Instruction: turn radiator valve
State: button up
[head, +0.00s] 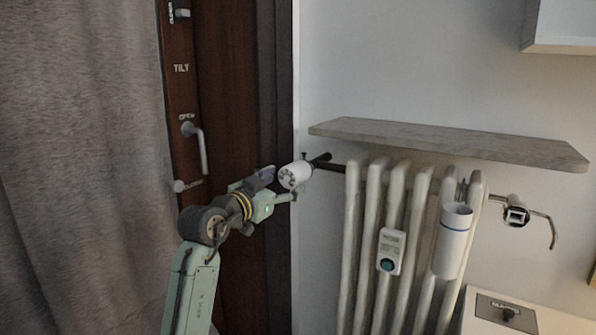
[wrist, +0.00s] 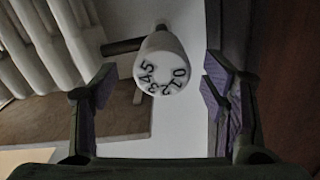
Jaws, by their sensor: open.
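The radiator valve (head: 294,175) is a white round knob on a dark pipe at the radiator's upper left in the head view. In the wrist view the valve (wrist: 162,66) shows its face with black numbers. My gripper (head: 277,187) is at the valve's left in the head view. In the wrist view my gripper (wrist: 160,90) is open, one finger on each side of the valve. Gaps show between the knob and both fingers, and I see no contact. Part of the valve's near side is hidden by the gripper in the head view.
The white radiator (head: 394,215) stands to the right under a stone shelf (head: 450,141). It carries a small meter (head: 390,251) and a white cylinder (head: 453,241). A brown window frame with a handle (head: 195,147) and a grey curtain (head: 80,170) are on the left.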

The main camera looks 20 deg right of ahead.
aim_at(299, 174)
jog(key=p+x, duration=0.2)
jog(key=x, duration=0.5)
jog(key=shift+w+d, duration=0.25)
jog(key=shift+w, duration=0.05)
jog(key=shift+c, duration=0.2)
jog(key=c, duration=1.1)
